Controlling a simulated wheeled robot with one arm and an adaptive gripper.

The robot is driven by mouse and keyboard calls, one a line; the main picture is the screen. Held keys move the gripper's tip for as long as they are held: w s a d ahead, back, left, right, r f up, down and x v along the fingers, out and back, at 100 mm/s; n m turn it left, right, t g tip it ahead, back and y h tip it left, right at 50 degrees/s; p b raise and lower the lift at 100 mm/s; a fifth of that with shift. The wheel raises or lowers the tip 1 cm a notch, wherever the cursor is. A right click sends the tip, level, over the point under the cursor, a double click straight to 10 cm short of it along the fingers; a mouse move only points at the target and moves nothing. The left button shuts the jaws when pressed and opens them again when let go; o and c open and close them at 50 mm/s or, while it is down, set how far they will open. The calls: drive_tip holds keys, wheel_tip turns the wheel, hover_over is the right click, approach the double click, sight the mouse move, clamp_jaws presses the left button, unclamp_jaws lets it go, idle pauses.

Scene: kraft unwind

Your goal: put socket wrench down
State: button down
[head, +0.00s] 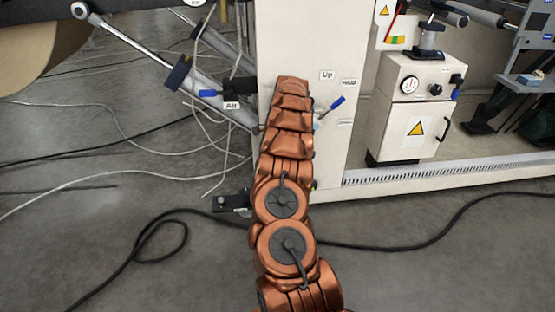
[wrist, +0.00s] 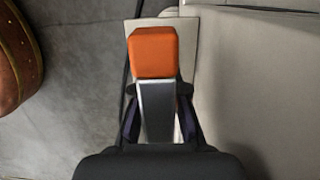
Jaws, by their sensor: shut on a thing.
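In the wrist view my gripper (wrist: 158,112) is shut, with its dark fingers on both sides of a tool that I take to be the socket wrench (wrist: 153,52). It shows a blocky orange end and a flat grey metal-looking part running back between the fingers. A pale plate (wrist: 187,30) shows behind it; I cannot tell whether the tool touches it. In the head view my arm hides the gripper and the tool.
The white machine frame (head: 350,130) stands right behind my arm, with blue-tipped valve handles (head: 337,104) beside it. A white cabinet (head: 410,105) is at right. Black cable (head: 150,235) lies on the open concrete floor (head: 100,210).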

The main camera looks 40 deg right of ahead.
drive_tip(key=c, duration=1.2)
unclamp_jaws()
drive_tip(key=shift+f, duration=0.1)
